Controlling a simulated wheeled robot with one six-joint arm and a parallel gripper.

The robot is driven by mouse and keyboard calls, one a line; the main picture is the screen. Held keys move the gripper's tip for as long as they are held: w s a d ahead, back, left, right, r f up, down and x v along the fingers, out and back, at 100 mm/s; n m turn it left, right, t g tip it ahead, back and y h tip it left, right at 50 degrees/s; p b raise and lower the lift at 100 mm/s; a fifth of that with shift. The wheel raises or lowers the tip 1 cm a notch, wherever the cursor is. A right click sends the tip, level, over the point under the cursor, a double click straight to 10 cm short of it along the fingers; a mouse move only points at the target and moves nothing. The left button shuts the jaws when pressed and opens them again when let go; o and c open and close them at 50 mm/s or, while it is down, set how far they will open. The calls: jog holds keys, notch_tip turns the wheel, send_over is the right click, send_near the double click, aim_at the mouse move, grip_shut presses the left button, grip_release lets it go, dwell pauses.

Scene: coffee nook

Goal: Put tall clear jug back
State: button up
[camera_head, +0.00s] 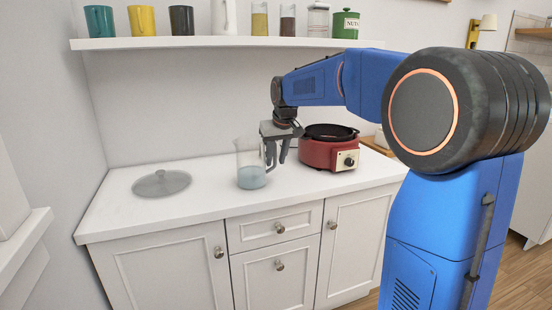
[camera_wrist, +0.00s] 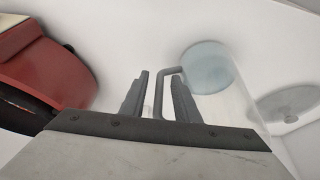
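The tall clear jug (camera_head: 250,168) stands upright on the white counter, with bluish liquid in its lower part. In the wrist view the jug (camera_wrist: 208,68) is seen at a slant, with its grey handle (camera_wrist: 164,84) towards my gripper. My gripper (camera_head: 276,164) points down at the jug's right side. In the wrist view my gripper (camera_wrist: 159,78) is open, and the handle shows between its fingers, nearer the right one. I cannot tell whether a finger touches the handle.
A red cooker with a black pan (camera_head: 328,148) stands close right of my gripper. A round glass lid (camera_head: 161,183) lies left of the jug. The wall shelf (camera_head: 200,43) above holds mugs, jars and a green canister (camera_head: 345,24). The counter's front left is clear.

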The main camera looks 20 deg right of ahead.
jog(key=v, duration=1.2)
jog(key=s+f, duration=0.8)
jog(key=s, duration=0.4)
jog(key=s+a+f, duration=0.1)
jog(key=s+f, duration=0.7)
jog(key=s, duration=0.5)
jog(key=s+f, duration=0.8)
jog(key=s, duration=0.5)
jog(key=shift+a, duration=0.3)
